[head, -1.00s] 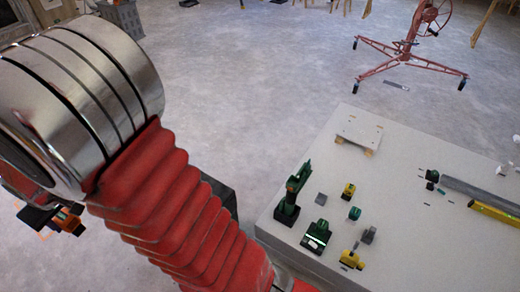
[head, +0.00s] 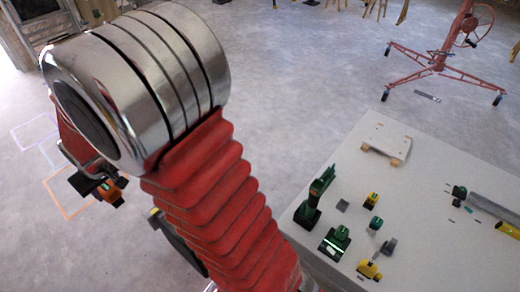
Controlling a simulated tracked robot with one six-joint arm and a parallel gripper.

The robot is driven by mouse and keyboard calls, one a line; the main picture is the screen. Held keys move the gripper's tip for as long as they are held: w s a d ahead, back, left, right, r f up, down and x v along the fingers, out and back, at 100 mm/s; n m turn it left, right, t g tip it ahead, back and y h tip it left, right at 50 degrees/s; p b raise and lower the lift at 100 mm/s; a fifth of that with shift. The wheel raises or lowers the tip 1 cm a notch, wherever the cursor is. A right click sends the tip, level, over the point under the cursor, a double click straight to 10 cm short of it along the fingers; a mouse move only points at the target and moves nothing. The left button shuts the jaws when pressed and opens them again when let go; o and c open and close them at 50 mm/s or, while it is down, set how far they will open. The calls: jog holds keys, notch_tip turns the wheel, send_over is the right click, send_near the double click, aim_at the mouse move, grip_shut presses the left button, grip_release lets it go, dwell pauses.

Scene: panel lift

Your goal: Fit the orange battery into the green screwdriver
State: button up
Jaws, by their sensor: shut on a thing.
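My gripper (head: 95,184) is at the left, beyond my arm and away from the table, above the floor. It is shut on the orange battery (head: 109,191), a small orange and black block partly hidden by the dark jaws. The green screwdriver (head: 320,188) stands upright on its black base near the left edge of the white table (head: 420,240). The gripper and battery are well apart from it, with my arm between them in the picture.
A black and green device (head: 334,243) with a bright stripe stands before the screwdriver. Small yellow, green and grey items lie to its right. A pale board (head: 386,138) lies at the table's back. A grey tube (head: 492,206) lies right. A red wheeled stand (head: 440,62) is behind.

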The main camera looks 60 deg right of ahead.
jog(key=shift+d, duration=0.1)
jog(key=s+d+f+m+g+h, duration=0.2)
jog(key=s+d+m, duration=0.3)
jog(key=d, duration=0.6)
jog(key=s+d+f+m+g+h, duration=0.1)
jog(key=s+d+f+m, duration=0.15)
jog(key=d+m, duration=0.7)
jog(key=s+d+f+m+g+h, duration=0.15)
jog(key=s+d+m, duration=0.25)
jog(key=d, duration=1)
jog(key=s+d+f+m+g+y, duration=0.1)
jog(key=s+d+m, duration=0.5)
jog(key=s, duration=0.5)
jog(key=s+d+f+m+g+y, duration=0.2)
jog(key=s+d+m, duration=0.4)
jog(key=s, duration=0.5)
jog(key=s+d+f+m+g+y, duration=0.1)
jog(key=s+d+m+y, duration=0.1)
jog(key=s+d+m, duration=0.4)
jog(key=s+d, duration=0.1)
jog(key=s, duration=0.4)
jog(key=shift+s+d+f+m, duration=0.15)
jog(key=shift+d+f+m, duration=0.1)
jog(key=shift+d+m, duration=0.1)
jog(key=shift+g, duration=0.35)
jog(key=shift+f, duration=0.15)
notch_tip(320, 180, down, 6)
jog(key=shift+f, duration=1.45)
